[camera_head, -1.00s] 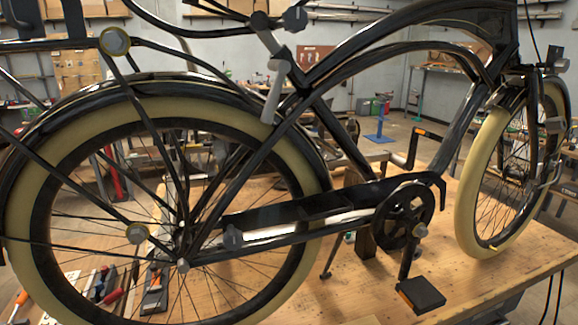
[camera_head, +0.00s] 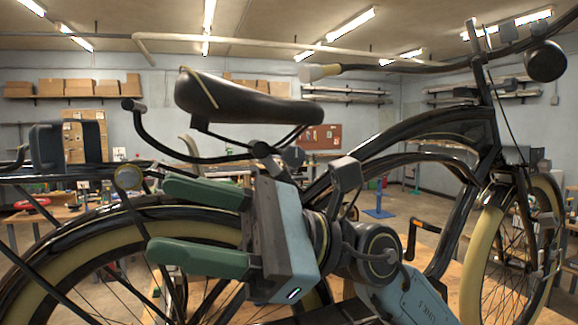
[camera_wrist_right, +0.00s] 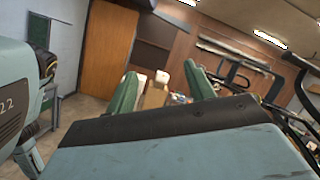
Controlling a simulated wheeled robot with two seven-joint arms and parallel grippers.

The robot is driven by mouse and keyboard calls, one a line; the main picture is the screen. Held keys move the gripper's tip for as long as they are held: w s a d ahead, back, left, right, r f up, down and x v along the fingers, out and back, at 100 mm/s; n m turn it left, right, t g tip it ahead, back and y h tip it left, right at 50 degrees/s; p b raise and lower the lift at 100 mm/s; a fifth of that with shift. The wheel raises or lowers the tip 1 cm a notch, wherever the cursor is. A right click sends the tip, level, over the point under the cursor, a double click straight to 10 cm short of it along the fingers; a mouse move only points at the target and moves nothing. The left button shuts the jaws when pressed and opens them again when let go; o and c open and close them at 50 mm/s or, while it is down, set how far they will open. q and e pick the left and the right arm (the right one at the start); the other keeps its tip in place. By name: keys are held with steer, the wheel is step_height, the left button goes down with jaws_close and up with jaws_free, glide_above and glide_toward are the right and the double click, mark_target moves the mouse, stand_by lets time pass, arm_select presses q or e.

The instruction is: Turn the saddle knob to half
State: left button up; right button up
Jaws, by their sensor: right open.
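The black saddle (camera_head: 250,102) sits on its rails at the upper middle of the head view. Below it, at the clamp, is a small dark grey knob (camera_head: 293,156), likely the saddle knob; its setting cannot be read. My right gripper (camera_head: 158,218) is in front of the bike, below the saddle, with its green fingers pointing left. The fingers are apart with nothing between them, and the knob is just above the gripper's body. In the right wrist view the gripper (camera_wrist_right: 160,76) also shows open and empty. My left gripper is not in view.
The rear wheel (camera_head: 60,245) and rack (camera_head: 70,172) are behind and left of the right gripper. The bike frame (camera_head: 425,125) and front wheel (camera_head: 490,235) are to the right. A handlebar grip (camera_head: 320,72) is above right of the saddle.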

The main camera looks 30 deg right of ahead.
steer(key=d+f+n+t+h, duration=0.1)
steer(key=n+t+h, duration=0.2)
steer(key=n+h, duration=0.25)
steer(key=m+t+h, duration=0.1)
steer(key=t+h, duration=0.8)
steer(key=h, duration=0.7)
glide_toward(299, 155)
steer(key=shift+y, duration=0.25)
steer(key=p+x, duration=0.3)
steer(key=x, duration=1)
steer(key=shift+d, duration=0.2)
steer(key=shift+r, duration=0.1)
steer(key=c, duration=1)
steer(key=shift+o, duration=0.2)
steer(key=shift+m, duration=0.25)
